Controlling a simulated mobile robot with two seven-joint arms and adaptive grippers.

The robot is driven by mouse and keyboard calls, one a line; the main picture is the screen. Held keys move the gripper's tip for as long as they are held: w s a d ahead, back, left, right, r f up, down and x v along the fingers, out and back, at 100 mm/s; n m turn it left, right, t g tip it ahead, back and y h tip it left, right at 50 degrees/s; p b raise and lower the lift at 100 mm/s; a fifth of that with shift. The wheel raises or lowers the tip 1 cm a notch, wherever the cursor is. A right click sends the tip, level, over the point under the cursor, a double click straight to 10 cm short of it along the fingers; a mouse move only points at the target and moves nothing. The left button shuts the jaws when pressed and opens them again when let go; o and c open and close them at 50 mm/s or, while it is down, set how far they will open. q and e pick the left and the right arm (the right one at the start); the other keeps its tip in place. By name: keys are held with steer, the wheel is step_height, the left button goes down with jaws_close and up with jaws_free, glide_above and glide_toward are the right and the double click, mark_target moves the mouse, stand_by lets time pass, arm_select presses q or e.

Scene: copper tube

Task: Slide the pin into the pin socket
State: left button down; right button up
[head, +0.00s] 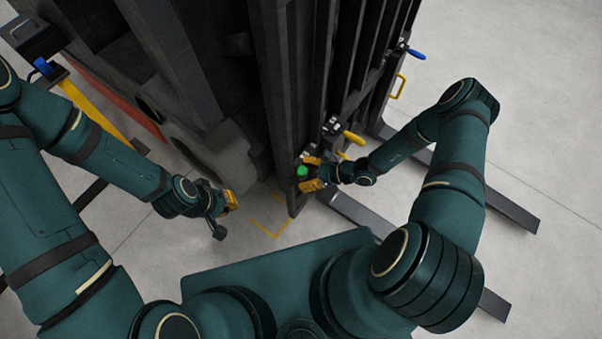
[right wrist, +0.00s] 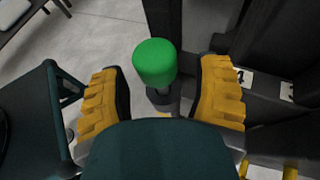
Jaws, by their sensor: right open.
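The pin has a bright green cap (head: 302,171) and stands at the edge of the dark metal frame in the head view. In the right wrist view the green cap (right wrist: 155,63) sits above a dark collar and a metal part below it. The pin socket cannot be made out clearly. My right gripper (head: 311,174) is open, with its yellow fingers on either side of the green cap. The right wrist view shows these fingers (right wrist: 165,95) apart, with gaps to the cap. My left gripper (head: 231,201) hangs at the left, away from the pin; its finger opening is unclear.
The tall dark frame (head: 290,100) fills the centre. A yellow handle (head: 353,138) sticks out just above my right gripper. A blue handle (head: 416,54) and a yellow grab bar (head: 400,86) are further up. Yellow corner marks (head: 275,236) lie on the open floor.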

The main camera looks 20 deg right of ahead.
steer(key=v, duration=1)
steer(key=shift+s+d, duration=0.15)
steer(key=shift+d, duration=0.1)
steer(key=shift+r, duration=0.1)
steer(key=s+a+r+n+g+h, duration=0.2)
steer(key=s+a+n+g+h, duration=0.2)
steer(key=s+a+n+g, duration=0.5)
steer(key=w+a+r+n+t+h, duration=0.3)
steer(key=r+n, duration=0.4)
steer(key=n, duration=0.5)
steer(key=shift+w+a+t+h, duration=0.25)
steer(key=shift+w+t+h, duration=0.25)
steer(key=shift+t, duration=0.5)
